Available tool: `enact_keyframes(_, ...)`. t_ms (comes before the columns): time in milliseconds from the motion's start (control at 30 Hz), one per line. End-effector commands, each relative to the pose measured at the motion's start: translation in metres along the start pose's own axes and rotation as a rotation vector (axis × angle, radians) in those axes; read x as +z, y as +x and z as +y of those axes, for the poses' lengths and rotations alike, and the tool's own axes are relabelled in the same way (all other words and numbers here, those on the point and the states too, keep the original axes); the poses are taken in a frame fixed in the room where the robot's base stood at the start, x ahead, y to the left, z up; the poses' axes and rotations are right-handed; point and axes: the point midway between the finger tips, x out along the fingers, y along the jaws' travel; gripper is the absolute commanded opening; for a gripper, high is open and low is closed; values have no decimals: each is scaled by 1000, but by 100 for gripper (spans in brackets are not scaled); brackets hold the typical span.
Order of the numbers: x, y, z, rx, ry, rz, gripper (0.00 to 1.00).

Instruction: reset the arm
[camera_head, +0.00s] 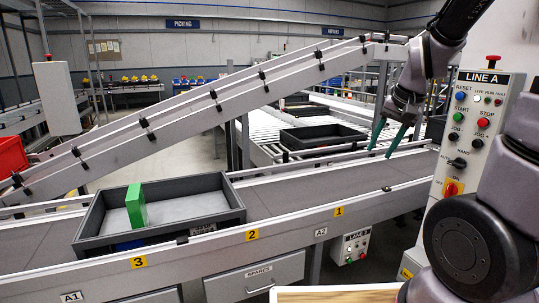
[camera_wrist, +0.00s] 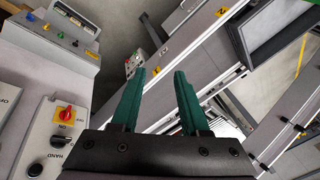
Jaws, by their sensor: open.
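My gripper (camera_head: 388,138) hangs at the right of the head view, above the conveyor near the yellow label 1. Its two green fingers are apart with nothing between them. In the wrist view my gripper (camera_wrist: 159,75) shows its open fingers pointing away over the conveyor side and the floor. My arm comes in from the right side of the head view.
The LINE A control panel (camera_head: 480,110) stands close right of my gripper. An inclined conveyor (camera_head: 200,99) crosses behind. Conveyor right of the tray is mostly clear.

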Motion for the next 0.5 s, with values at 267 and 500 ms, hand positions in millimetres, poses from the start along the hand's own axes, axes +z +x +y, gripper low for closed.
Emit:
enact_keyframes(267,44,-102,-23,-119,-76,154,45)
enact_keyframes(500,78,-143,-27,-135,-122,249,45)
